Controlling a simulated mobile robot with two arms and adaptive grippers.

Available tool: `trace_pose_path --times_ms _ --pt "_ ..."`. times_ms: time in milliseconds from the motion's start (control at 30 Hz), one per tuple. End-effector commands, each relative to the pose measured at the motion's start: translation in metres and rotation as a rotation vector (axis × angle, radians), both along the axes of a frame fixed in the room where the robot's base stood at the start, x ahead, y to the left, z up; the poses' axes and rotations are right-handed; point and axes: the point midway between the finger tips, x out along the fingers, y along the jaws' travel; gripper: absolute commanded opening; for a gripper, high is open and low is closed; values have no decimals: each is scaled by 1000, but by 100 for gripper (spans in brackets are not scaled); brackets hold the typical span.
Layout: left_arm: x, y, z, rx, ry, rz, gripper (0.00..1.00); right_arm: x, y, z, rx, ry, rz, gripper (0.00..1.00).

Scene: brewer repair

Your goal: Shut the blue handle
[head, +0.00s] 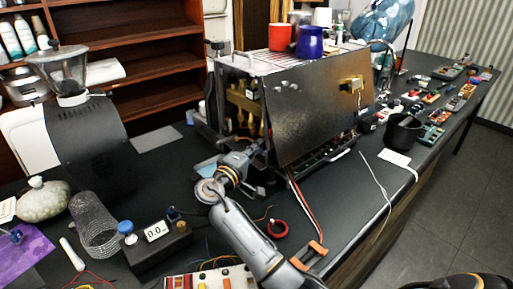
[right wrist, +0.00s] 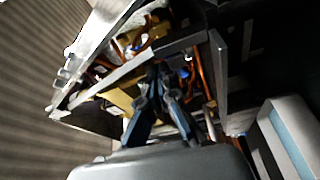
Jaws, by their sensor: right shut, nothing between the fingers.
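The brewer (head: 318,98) is a large metal-cased machine on the dark bench, with its left side open and brass-coloured parts and wiring inside. My right gripper (head: 257,150) is shut and empty at the lower part of this open side. In the right wrist view the right gripper (right wrist: 163,72) has its fingers together among copper tubes and a metal frame edge. A small blue part (right wrist: 186,72) shows just right of the fingertips; it may be the blue handle, but it is too small to tell its position. My left gripper is not in view.
A red mug (head: 280,37) and a blue mug (head: 310,42) stand on the brewer. A black grinder (head: 90,140) stands at left. A scale (head: 157,236), a wire-mesh cylinder (head: 95,225) and red tape (head: 277,229) lie near my right arm. A black cup (head: 403,132) stands right.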

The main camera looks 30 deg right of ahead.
Motion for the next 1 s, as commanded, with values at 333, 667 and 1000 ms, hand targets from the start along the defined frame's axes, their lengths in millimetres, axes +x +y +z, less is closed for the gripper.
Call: trace_pose_path --times_ms 333,667,1000 --pt "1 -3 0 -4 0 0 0 0 1 64 1 -9 1 0" --pt "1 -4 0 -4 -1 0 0 -1 1 97 -2 -3 0 0" --pt "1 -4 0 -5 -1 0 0 -1 1 98 -2 -3 0 0"
